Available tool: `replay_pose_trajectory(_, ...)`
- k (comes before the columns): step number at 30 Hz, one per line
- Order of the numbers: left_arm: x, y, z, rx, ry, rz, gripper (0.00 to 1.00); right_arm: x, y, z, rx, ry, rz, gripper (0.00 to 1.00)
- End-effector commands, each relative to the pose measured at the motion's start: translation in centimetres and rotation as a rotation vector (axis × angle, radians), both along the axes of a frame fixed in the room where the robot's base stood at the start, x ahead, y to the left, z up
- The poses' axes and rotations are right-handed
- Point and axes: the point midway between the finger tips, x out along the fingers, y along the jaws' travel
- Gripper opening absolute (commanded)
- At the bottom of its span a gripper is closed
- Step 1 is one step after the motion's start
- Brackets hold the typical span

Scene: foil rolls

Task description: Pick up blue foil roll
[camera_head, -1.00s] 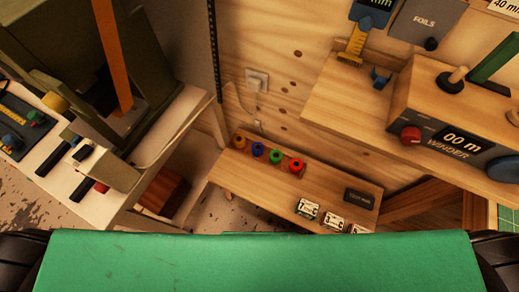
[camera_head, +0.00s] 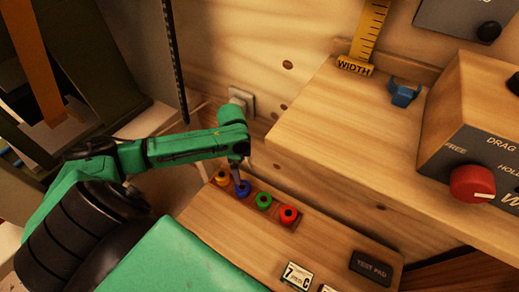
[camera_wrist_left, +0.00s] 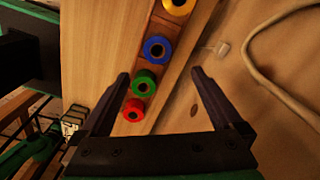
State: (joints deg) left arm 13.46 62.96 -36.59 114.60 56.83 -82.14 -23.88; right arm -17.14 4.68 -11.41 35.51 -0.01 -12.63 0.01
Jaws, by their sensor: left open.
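The blue foil roll (camera_head: 243,189) stands in a rack on the low wooden bench, between the yellow roll (camera_head: 222,178) and the green roll (camera_head: 264,200). The red roll (camera_head: 288,214) is at the right end. My left gripper (camera_head: 237,174) is just above the blue roll and partly overlaps it in the head view. In the left wrist view the blue roll (camera_wrist_left: 158,49) lies beyond the tips of the open, empty left gripper (camera_wrist_left: 161,74), roughly midway between them. The green roll (camera_wrist_left: 144,84) shows nearer the left finger. My right gripper is not in view.
A wooden shelf (camera_head: 350,130) with the winder unit (camera_head: 475,150) overhangs at the right. A wall socket (camera_head: 241,101) and plywood wall stand behind the bench. A test pad (camera_head: 372,268) and small labelled blocks (camera_head: 298,276) lie at the bench's front right. A cable (camera_wrist_left: 265,80) runs along the wall.

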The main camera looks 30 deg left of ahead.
Motion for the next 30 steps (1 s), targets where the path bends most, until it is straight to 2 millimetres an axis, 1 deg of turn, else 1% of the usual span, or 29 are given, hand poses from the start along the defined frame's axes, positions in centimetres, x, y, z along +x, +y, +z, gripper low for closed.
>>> replay_pose_trajectory(1, -0.5, 0.1, -0.3, 0.011, 0.017, -0.022, 1.0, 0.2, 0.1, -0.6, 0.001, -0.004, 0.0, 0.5)
replay_pose_trajectory(2, -0.7, 0.1, -0.4, 0.012, 0.023, -0.027, 1.0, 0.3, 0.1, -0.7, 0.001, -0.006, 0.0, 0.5)
replay_pose_trajectory(4, -0.8, 0.0, -1.5, 0.01, 0.027, -0.029, 1.0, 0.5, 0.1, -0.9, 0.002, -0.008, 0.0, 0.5)
replay_pose_trajectory(10, -0.7, -0.1, -6.8, 0.008, 0.024, -0.025, 1.0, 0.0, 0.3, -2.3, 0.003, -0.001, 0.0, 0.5)
replay_pose_trajectory(12, -0.7, 0.0, -8.2, 0.009, 0.024, -0.026, 1.0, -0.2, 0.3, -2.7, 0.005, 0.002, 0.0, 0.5)
replay_pose_trajectory(17, -0.6, -0.1, -10.1, 0.009, 0.021, -0.026, 1.0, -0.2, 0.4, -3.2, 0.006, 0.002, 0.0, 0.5)
replay_pose_trajectory(19, -0.5, -0.3, -11.6, 0.007, 0.022, -0.025, 1.0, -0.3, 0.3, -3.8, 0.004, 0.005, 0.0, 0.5)
replay_pose_trajectory(22, -0.4, -0.4, -13.5, 0.009, 0.021, -0.026, 1.0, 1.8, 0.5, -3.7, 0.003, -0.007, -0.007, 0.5)
replay_pose_trajectory(25, -0.4, -0.3, -14.3, 0.01, 0.021, -0.027, 1.0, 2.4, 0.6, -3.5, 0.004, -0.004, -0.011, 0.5)
replay_pose_trajectory(30, -0.4, -0.3, -14.3, 0.01, 0.021, -0.027, 1.0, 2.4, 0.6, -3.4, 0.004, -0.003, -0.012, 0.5)
